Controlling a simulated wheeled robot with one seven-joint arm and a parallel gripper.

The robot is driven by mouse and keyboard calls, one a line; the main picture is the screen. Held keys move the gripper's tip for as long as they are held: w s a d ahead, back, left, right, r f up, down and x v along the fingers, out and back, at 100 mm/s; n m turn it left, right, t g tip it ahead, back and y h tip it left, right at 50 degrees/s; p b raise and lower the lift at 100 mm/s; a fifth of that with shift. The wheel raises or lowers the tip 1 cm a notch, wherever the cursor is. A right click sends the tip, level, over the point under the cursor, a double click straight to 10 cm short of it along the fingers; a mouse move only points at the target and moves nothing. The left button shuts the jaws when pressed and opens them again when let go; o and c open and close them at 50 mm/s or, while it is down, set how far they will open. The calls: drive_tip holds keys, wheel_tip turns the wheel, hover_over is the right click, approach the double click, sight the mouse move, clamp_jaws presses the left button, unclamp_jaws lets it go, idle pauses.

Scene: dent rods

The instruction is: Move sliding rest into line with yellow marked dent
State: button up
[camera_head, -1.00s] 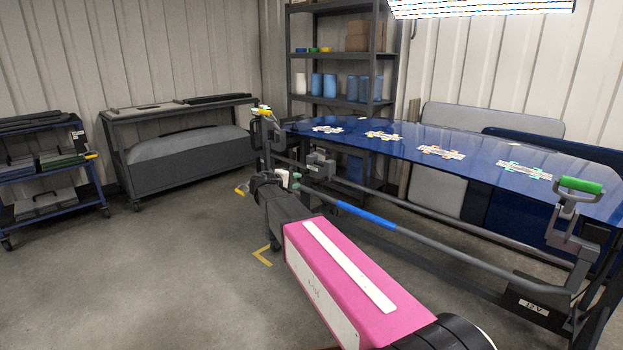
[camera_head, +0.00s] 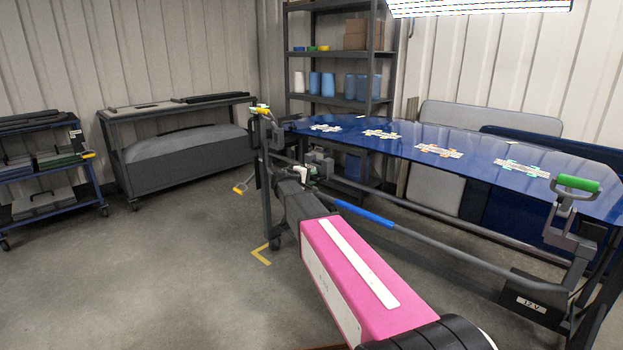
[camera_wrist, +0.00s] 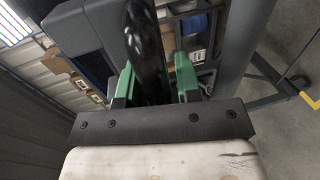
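The blue panel (camera_head: 470,143) lies on the stand with marked dents along it. The yellow marked dent (camera_head: 381,134) is second from the left, between a pale mark (camera_head: 325,128) and an orange one (camera_head: 438,151). The sliding rest (camera_head: 320,163) appears to be the small grey block near the rail's left end, left of the yellow mark. My gripper (camera_head: 303,174) is close to it, mostly hidden by my arm in the head view. In the wrist view my green fingers (camera_wrist: 156,82) are apart, with a black rounded part (camera_wrist: 146,45) in front of or between them; contact is unclear.
A grey rail with a blue sleeve (camera_head: 363,214) runs along the stand's front. A green-handled clamp (camera_head: 578,184) stands at the right end and a yellow-handled one (camera_head: 259,111) at the left. Shelves (camera_head: 337,98) and carts (camera_head: 178,140) stand behind.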

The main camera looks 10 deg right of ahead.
clamp_jaws()
drive_tip(key=s+d, duration=0.2)
drive_tip(key=s, duration=0.2)
drive_tip(key=s+d, duration=0.6)
drive_tip(key=s, duration=0.1)
drive_tip(key=shift+s+d, duration=0.2)
drive_tip(key=shift+s, duration=0.1)
drive_tip(key=shift+w, duration=0.1)
unclamp_jaws()
drive_tip(key=shift+a, duration=0.1)
drive_tip(key=v, duration=1)
drive_tip(key=shift+s+a, duration=0.2)
drive_tip(key=shift+a, duration=0.15)
